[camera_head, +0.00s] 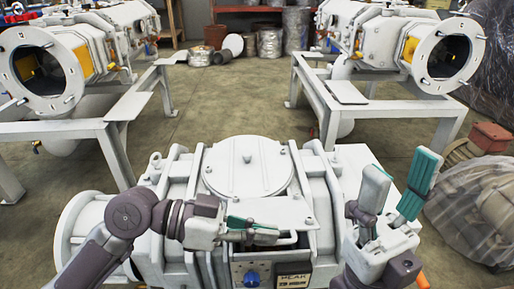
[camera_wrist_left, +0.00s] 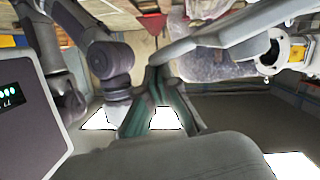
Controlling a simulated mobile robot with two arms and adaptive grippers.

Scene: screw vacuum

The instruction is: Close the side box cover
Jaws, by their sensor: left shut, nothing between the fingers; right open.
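The side box (camera_head: 285,276) is on the near side of the pale grey vacuum machine, with a blue knob and a label on its front. Its cover (camera_head: 288,208) looks like a flat light plate, tilted up above a dark gap. My left gripper (camera_head: 268,232) is shut and empty, with its fingers along the cover's near edge. I cannot tell whether they touch it. In the left wrist view, the closed fingertips (camera_wrist_left: 156,72) are close to a pale grey bar-like part (camera_wrist_left: 225,35). My right gripper (camera_head: 398,190) is open and empty, pointing up to the right of the box.
The round lid (camera_head: 247,166) of the machine lies flat behind the cover. Two similar machines stand on frames (camera_head: 95,130) at the back left and back right (camera_head: 375,105). A wrapped bundle (camera_head: 480,205) is on the floor at right. The floor (camera_head: 235,105) between the frames is clear.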

